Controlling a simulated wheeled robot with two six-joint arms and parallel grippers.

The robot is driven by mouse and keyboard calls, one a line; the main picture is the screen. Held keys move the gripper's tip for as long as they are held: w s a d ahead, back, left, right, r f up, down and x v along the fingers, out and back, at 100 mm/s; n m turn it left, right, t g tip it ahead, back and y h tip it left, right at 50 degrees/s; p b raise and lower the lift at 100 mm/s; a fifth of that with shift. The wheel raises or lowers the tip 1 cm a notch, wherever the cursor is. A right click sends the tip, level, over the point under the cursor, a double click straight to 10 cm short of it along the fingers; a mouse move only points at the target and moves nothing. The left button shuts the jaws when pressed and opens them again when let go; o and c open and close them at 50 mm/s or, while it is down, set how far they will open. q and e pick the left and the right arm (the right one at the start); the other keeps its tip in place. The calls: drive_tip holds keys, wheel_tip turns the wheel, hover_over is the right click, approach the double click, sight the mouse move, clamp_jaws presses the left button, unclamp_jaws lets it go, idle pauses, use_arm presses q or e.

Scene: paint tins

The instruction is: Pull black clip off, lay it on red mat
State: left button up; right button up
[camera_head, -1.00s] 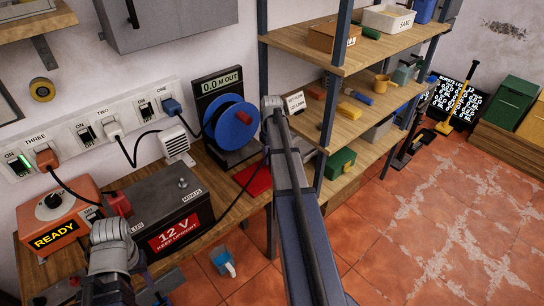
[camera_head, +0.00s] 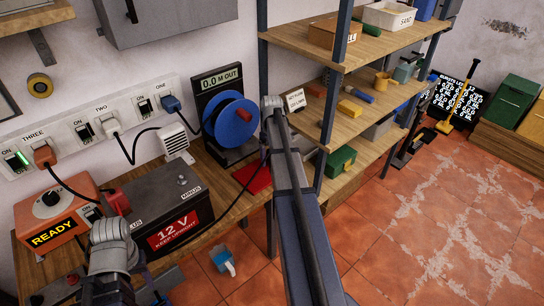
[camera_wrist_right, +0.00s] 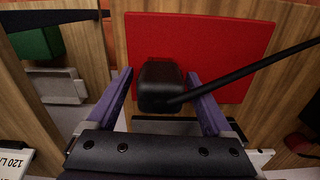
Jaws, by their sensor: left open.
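The red mat (camera_head: 256,178) lies on the bench beside the cable reel, partly hidden by my right arm in the head view. It also shows in the right wrist view (camera_wrist_right: 220,40). There the black clip (camera_wrist_right: 158,84) is over the mat's lower part, its black cable running up right. My right gripper (camera_wrist_right: 160,88) has a finger on each side of the clip, with narrow gaps. I cannot tell whether the clip touches the mat. My left gripper (camera_head: 140,262) is open, mostly hidden behind its wrist, in front of the battery (camera_head: 170,205).
An orange charger (camera_head: 50,212) marked READY stands left of the battery. A blue reel (camera_head: 232,122) and small white box (camera_head: 174,141) stand behind the mat. Wooden shelves (camera_head: 345,120) rise at right. Cables cross the bench.

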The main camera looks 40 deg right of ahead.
drive_tip(key=shift+r, duration=0.1)
wheel_tip(320, 180, up, 8)
drive_tip(key=p, duration=0.8)
drive_tip(key=shift+f, duration=0.2)
